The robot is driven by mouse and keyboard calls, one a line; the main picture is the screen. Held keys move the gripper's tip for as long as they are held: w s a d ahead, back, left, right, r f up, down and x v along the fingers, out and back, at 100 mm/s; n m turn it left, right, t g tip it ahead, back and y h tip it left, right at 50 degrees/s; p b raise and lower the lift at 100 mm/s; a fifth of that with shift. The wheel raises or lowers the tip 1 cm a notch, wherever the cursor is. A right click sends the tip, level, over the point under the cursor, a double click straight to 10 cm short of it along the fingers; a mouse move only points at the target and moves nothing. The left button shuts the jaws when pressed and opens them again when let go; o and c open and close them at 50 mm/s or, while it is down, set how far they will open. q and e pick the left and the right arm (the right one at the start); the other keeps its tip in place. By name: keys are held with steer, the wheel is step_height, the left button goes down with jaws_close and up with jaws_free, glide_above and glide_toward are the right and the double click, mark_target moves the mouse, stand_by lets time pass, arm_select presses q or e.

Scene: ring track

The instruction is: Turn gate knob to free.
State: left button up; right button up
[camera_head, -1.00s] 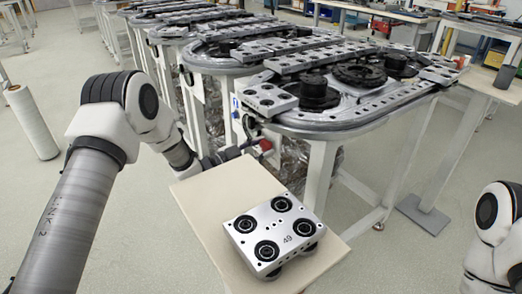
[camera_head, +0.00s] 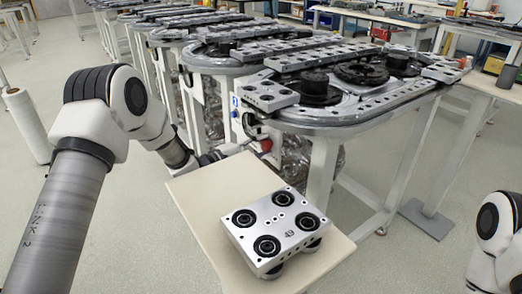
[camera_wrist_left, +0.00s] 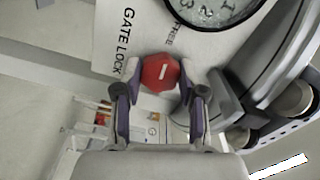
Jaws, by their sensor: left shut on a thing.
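The gate knob is a red, faceted knob (camera_wrist_left: 160,73) with a short white line that leans slightly right of upright in the left wrist view. It sits on a white panel (camera_wrist_left: 112,30) lettered "GATE LOCK" and "FREE". My left gripper (camera_wrist_left: 160,80) is shut on the knob, one finger on each side. In the head view the red knob (camera_head: 265,146) shows small at the near side of the ring track (camera_head: 330,115), and my left gripper (camera_head: 248,149) reaches it from the left. My right gripper is out of view; only part of that arm shows.
A round dial (camera_wrist_left: 212,8) is on the panel by the knob. A beige table (camera_head: 205,200) carries a metal carriage (camera_head: 278,228) marked 49, just in front of the track and below my left forearm. Open floor lies at the left.

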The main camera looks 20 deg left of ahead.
arm_select(q)
steer(key=shift+f+m, duration=0.1)
steer(key=shift+m, duration=0.5)
steer(key=o, duration=1.2)
steer(key=shift+c, duration=0.2)
steer(key=shift+s, duration=0.1)
steer(key=v, duration=1.2)
